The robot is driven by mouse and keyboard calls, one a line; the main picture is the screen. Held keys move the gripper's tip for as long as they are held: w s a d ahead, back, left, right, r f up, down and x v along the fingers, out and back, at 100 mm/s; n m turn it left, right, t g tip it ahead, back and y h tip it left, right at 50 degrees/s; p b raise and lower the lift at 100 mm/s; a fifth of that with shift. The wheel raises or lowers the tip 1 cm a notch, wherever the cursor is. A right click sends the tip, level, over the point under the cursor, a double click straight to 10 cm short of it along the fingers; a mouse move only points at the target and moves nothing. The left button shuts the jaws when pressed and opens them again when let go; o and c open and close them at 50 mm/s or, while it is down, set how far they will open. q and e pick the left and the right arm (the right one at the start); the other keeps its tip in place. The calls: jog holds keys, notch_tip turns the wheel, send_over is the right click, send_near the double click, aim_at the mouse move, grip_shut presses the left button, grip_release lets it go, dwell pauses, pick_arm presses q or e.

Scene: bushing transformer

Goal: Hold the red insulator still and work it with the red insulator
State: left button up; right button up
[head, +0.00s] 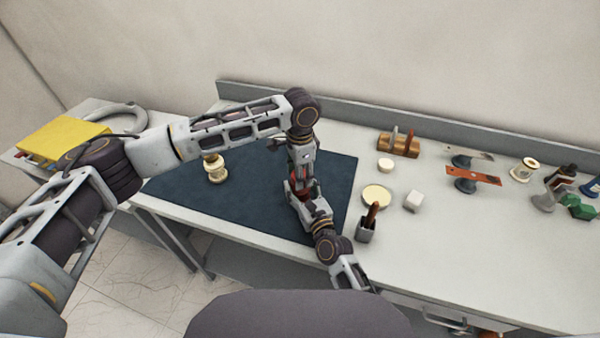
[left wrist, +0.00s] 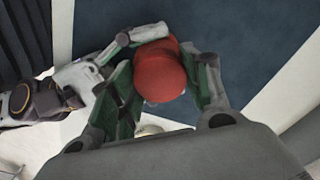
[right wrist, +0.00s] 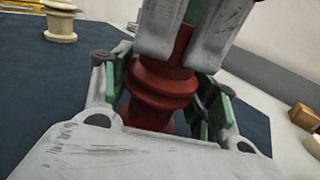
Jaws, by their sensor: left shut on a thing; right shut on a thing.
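The red insulator (head: 304,186) is above the dark mat, mostly covered by both grippers in the head view. My left gripper (head: 303,174) comes from above and is shut on its upper part; the left wrist view shows its rounded red top (left wrist: 160,72) between the green-padded fingers. My right gripper (head: 300,197) comes from the front and is shut around its lower part. In the right wrist view the ribbed red body (right wrist: 160,85) stands between the right fingers, with the left fingers (right wrist: 195,35) just above. I cannot tell whether it is one red piece or two.
A dark mat (head: 180,187) lies on the bench with a cream ribbed insulator (head: 215,170) at its left. A grey holder (head: 366,231), a round cream dish (head: 376,196) and a white block (head: 413,201) stand right of the mat. Several parts crowd the far right.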

pick_arm(q)
jog(key=shift+f, duration=0.2)
jog(key=o, duration=0.9)
jog(key=shift+c, duration=0.2)
jog(key=shift+r, duration=0.15)
notch_tip(320, 180, up, 12)
dwell(0.4)
pick_arm(e)
jog(key=o, duration=1.4)
jog(key=shift+c, duration=0.2)
jog(key=shift+s, duration=0.1)
